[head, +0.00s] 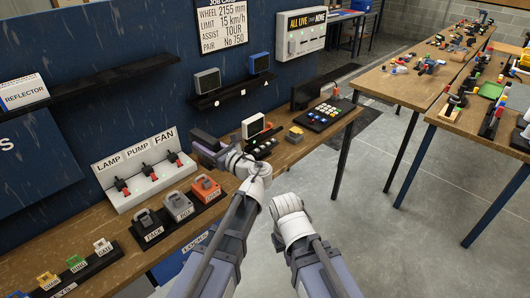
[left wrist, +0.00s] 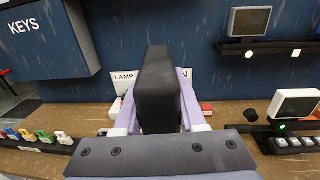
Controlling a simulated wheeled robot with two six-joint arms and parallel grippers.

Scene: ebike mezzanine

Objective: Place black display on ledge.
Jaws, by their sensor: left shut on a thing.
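My left gripper (head: 207,153) is shut on the black display (left wrist: 158,88), above the bench and in front of the wall. In the left wrist view the display stands upright between the purple fingers; in the head view its dark casing (head: 204,139) shows at the fingertips. The black ledge (head: 235,91) is on the blue wall, up and to the right of the gripper. A grey display (head: 207,81) and a blue display (head: 259,63) stand on it, with a gap between them. The display and ledge are apart. My right gripper is not visible, only its arm.
A white display (head: 252,126) stands on the wooden bench (head: 316,135), right of the gripper.

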